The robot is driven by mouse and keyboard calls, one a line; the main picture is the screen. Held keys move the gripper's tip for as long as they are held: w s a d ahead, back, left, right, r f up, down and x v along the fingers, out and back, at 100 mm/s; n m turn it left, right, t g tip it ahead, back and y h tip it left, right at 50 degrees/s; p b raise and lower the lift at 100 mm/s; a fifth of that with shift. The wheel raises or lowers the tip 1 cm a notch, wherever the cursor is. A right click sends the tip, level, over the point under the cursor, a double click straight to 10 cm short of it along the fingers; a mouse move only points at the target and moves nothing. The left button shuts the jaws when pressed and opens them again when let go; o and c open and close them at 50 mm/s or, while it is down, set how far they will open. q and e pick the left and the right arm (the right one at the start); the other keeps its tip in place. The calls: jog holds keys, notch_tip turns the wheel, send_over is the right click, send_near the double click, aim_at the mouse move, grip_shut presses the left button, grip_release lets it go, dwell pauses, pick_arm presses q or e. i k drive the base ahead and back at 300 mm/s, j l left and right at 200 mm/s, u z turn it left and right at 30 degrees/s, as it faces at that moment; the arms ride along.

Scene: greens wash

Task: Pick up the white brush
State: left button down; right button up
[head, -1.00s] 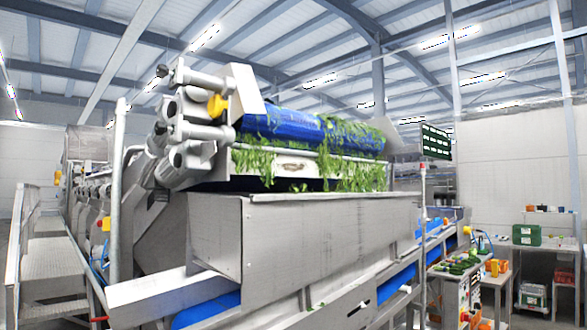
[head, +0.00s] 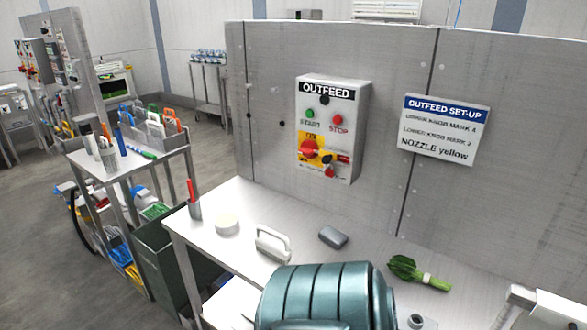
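A white object with a looped handle (head: 272,243), which looks like the white brush, lies on the pale metal worktop (head: 240,190) in the head view. Its bristles cannot be made out. It is left of a dark grey block (head: 333,237) and right of a round cream item (head: 228,222). Neither of my grippers can be seen.
A teal ribbed drum shape (head: 325,290) stands in front of the worktop. A bundle of greens (head: 415,272) lies to the right. The OUTFEED control box (head: 332,125) hangs on the panel behind. A dark green bin (head: 165,255) and a tool cart (head: 115,172) stand left.

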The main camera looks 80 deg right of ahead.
aim_at(276, 251)
jog(key=k+j+z, duration=0.1)
jog(key=z, duration=2.15)
